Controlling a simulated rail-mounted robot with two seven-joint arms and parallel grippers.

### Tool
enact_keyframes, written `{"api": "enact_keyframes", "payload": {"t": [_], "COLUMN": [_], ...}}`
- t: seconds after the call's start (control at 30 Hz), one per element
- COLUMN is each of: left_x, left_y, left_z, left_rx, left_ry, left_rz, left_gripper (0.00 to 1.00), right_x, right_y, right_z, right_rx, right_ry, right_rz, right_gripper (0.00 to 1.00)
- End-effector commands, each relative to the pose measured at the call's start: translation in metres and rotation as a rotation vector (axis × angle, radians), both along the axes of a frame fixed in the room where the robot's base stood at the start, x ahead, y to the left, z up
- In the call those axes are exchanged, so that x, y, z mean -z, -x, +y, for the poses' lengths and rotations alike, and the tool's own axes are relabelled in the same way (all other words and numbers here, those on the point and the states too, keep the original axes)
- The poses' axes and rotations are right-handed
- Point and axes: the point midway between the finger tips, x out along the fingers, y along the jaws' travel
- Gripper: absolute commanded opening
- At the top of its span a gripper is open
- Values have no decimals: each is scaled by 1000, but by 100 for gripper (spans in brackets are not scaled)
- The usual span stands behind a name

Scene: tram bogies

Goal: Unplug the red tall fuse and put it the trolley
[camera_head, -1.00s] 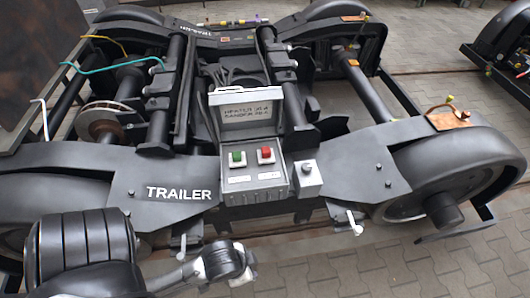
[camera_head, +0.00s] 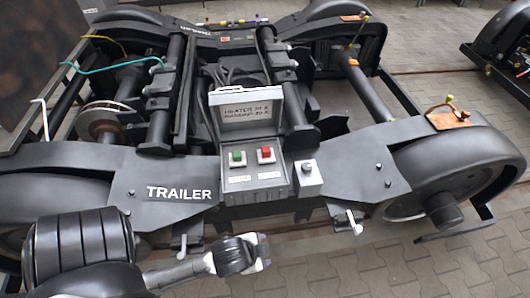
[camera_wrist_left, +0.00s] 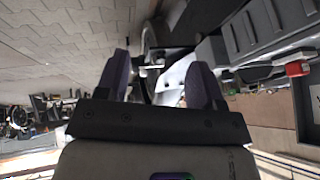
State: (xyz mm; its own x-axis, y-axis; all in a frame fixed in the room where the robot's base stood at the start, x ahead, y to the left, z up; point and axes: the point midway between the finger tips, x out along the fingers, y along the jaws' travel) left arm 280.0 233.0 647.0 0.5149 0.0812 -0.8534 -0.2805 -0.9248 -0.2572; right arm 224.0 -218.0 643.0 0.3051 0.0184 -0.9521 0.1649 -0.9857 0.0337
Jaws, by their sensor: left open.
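The red fuse (camera_head: 266,154) stands in the right half of an open grey fuse box (camera_head: 255,180) on the bogie frame marked TRAILER. A red part (camera_wrist_left: 297,69), probably this fuse, shows at the right edge of the left wrist view. My left gripper (camera_head: 262,252) is open and empty, below and in front of the box, apart from the fuse. Its two dark fingers (camera_wrist_left: 158,78) stand apart in the left wrist view. My right gripper is not in view. I cannot make out a trolley for certain.
A green fuse (camera_head: 237,158) sits left of the red one. The box's lid (camera_head: 246,108) stands raised behind them. A small grey switch box (camera_head: 307,178) is close on the right. A lever (camera_head: 347,217) juts out below. Paved floor (camera_head: 370,272) is clear at the front right.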

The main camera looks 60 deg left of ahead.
Motion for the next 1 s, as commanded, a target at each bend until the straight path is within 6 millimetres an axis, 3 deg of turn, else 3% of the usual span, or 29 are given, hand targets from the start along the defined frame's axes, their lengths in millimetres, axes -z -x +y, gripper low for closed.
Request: {"api": "enact_keyframes", "payload": {"t": [0.2,0.4,0.6,0.7,0.83,0.97,1.0], "left_x": [-38,-88,-126,-134,-132,-118,-111], "left_y": [-94,-160,-199,-211,-219,-224,-224], "left_z": [19,14,-7,-18,-25,-17,-11], "left_rx": [311,646,1011,1210,1490,1810,-1776], "left_ry": [-399,-854,-1351,-1606,-1933,-2233,2141], "left_rz": [-378,-702,-968,-1075,-1184,-1255,1175], "left_gripper": [62,62,62,62,62,62,62], "right_x": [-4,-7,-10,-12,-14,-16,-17], "right_y": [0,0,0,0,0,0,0], "right_z": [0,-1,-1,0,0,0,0], "right_rx": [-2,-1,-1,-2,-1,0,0], "right_ry": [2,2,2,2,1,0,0], "right_rz": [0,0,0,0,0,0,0], "right_gripper": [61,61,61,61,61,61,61]}}
